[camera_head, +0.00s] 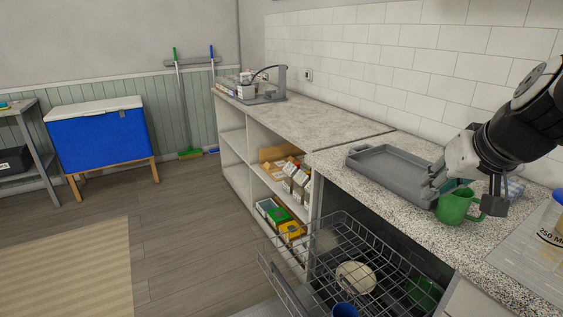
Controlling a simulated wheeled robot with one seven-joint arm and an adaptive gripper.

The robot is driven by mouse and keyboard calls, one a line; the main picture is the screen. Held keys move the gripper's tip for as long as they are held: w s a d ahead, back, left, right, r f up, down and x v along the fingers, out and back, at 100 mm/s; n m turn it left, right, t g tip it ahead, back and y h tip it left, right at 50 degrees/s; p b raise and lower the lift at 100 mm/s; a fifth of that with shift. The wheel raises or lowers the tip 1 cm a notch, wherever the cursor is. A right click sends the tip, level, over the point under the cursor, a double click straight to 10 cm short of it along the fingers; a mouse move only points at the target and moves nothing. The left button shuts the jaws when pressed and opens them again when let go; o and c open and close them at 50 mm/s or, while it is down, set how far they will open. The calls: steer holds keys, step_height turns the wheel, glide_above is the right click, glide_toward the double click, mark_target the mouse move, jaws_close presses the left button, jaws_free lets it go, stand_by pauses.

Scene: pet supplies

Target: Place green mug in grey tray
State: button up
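The green mug (454,206) stands upright on the speckled counter at the right, just beside the near right end of the grey tray. The grey tray (386,167) lies flat on the counter to the left of the mug and looks empty; my gripper hides part of its right end. My gripper (466,197) is above the mug with its fingers spread, one at the mug's left and the other past the handle on the right. The fingers partly cover the mug's rim. I cannot tell whether either finger touches the mug.
A pulled-out wire rack (345,262) with a pale bowl (355,277), a blue cup (345,309) and a green item sits below the counter. A blue-lidded tub (552,222) stands at the right edge. Something teal and a clear item are partly hidden behind my gripper. A tiled wall backs the counter.

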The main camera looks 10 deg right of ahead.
steer(key=w+d+f+m+h+b, duration=0.1)
steer(key=d+f, duration=0.1)
steer(key=d, duration=0.4)
steer(key=w+d+f+m+h+b, duration=0.1)
steer(key=d+f+b, duration=0.15)
steer(key=d, duration=0.35)
steer(key=m+h, duration=0.1)
steer(key=h, duration=0.1)
glide_toward(461, 206)
steer(key=s+d+r, duration=0.1)
steer(key=s+d, duration=0.3)
steer(key=b+x, duration=0.1)
steer(key=x, duration=0.1)
steer(key=b+x, duration=0.1)
steer(key=x, duration=0.2)
steer(key=b+x, duration=0.1)
steer(key=x, duration=0.2)
steer(key=shift+d+r, duration=0.1)
steer(key=shift+d, duration=0.15)
steer(key=shift+d+b+x, duration=0.1)
steer(key=shift+b+x, duration=0.25)
steer(key=shift+x, duration=1.15)
steer(key=shift+d+b+x, duration=0.15)
steer(key=shift+b+x, duration=0.15)
steer(key=shift+x, duration=1.25)
steer(key=shift+r, duration=0.15)
jaws_close()
